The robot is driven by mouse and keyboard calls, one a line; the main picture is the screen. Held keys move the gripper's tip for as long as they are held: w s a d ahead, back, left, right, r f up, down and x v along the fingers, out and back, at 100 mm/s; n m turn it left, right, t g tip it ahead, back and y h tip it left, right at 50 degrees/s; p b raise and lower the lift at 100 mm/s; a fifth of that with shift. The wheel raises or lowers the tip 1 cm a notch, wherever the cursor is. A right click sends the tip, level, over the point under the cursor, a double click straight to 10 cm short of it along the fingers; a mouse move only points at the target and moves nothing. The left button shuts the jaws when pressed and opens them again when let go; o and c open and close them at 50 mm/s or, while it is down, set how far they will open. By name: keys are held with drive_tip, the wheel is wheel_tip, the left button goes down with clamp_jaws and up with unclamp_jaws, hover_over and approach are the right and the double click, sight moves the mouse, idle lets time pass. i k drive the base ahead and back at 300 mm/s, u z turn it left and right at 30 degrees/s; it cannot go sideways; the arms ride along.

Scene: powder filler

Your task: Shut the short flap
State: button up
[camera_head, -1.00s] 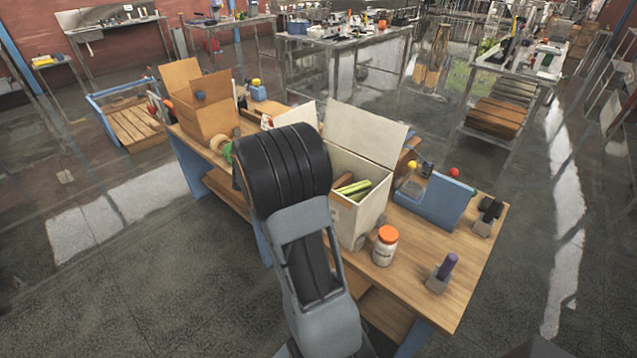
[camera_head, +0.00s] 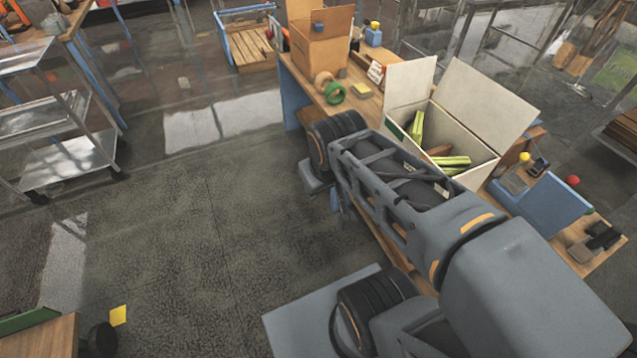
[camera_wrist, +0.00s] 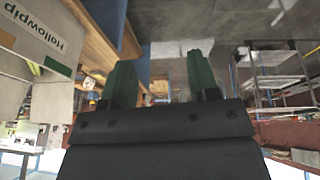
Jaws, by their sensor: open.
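A white box (camera_head: 455,145) stands open on the wooden workbench, with long green-yellow items and a brown one inside. Its narrower flap (camera_head: 409,88) stands up at the left end. Its wider flap (camera_head: 492,92) stands up along the back. My arm hides the box's lower front. In the wrist view, my gripper (camera_wrist: 160,72) is open and empty, its two dark green fingers apart. The box's side, printed "Hollowpip" (camera_wrist: 42,36), is to the left of the fingers and apart from them. In the head view I cannot make out the fingers.
An orange-brown box (camera_head: 320,50) with raised flaps stands further back on the bench (camera_head: 352,103). A green tape roll (camera_head: 335,93) lies between the boxes. A blue holder (camera_head: 545,205) is right of the white box.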

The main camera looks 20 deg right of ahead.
sight(407, 82)
drive_tip(key=u, duration=0.05)
drive_tip(key=i, duration=2.4)
drive_tip(key=z, duration=2.65)
drive_tip(key=k, duration=0.35)
drive_tip(key=u, duration=0.85)
drive_tip(key=i, duration=0.3)
drive_tip(key=z, duration=0.05)
